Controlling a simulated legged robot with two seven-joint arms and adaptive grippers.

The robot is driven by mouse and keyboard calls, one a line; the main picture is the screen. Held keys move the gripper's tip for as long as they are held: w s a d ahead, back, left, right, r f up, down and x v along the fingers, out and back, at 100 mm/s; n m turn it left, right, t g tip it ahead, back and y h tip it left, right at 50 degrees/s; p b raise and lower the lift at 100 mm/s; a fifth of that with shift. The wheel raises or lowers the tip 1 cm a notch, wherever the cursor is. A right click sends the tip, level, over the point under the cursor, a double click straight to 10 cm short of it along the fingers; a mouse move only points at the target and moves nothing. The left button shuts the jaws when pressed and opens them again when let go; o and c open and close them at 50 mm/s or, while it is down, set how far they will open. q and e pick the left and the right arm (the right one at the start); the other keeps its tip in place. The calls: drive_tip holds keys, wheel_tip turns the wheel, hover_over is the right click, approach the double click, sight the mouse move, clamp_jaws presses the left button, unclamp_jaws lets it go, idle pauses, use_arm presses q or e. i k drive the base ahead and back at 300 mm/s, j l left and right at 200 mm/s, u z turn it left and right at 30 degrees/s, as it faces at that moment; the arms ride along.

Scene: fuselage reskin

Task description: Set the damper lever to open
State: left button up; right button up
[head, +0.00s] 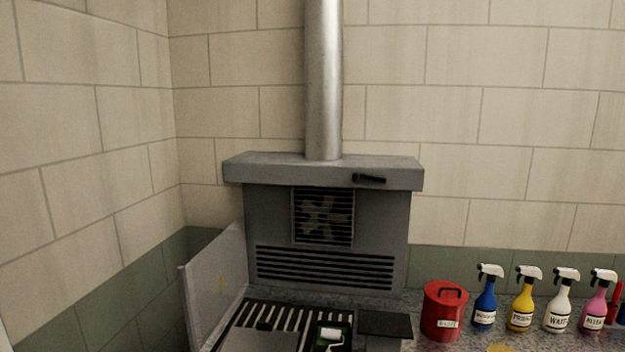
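The damper lever (369,178) is a small black handle on the front edge of the grey hood (290,170), right of its middle. It lies nearly level, with a thicker end at the left. I see no open or shut markings that I can read near it. A metal flue pipe (323,80) rises from the hood top. Neither of my grippers shows in the head view.
Below the hood is a grey housing with a fan grille (322,217) and slots. A red can (444,311) and several spray bottles (485,300) stand on the right. A pale panel (215,285) stands at left.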

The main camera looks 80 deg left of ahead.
sight(357, 176)
drive_tip(key=u, duration=2.45)
